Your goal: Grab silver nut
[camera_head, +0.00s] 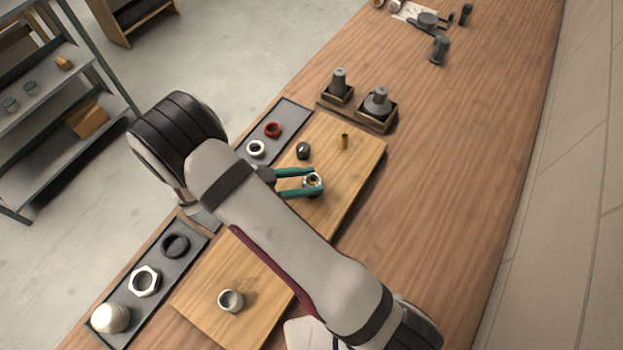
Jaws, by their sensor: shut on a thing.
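My gripper (316,183) has two teal fingers and reaches over the wooden board from the left. It is shut on a small silver nut (313,180), which sits between the fingertips. The fingers hide part of the nut, and I cannot tell whether it touches the board. A larger pale hex nut (144,281) lies in the lower left dark tray, apart from my gripper.
Near the gripper on the board (362,152) stand a dark fitting (303,151) and a brass tube (344,142). A grey ring (231,300) sits lower down. Red (272,129) and white (256,148) rings lie in the upper tray. The table's right side is clear.

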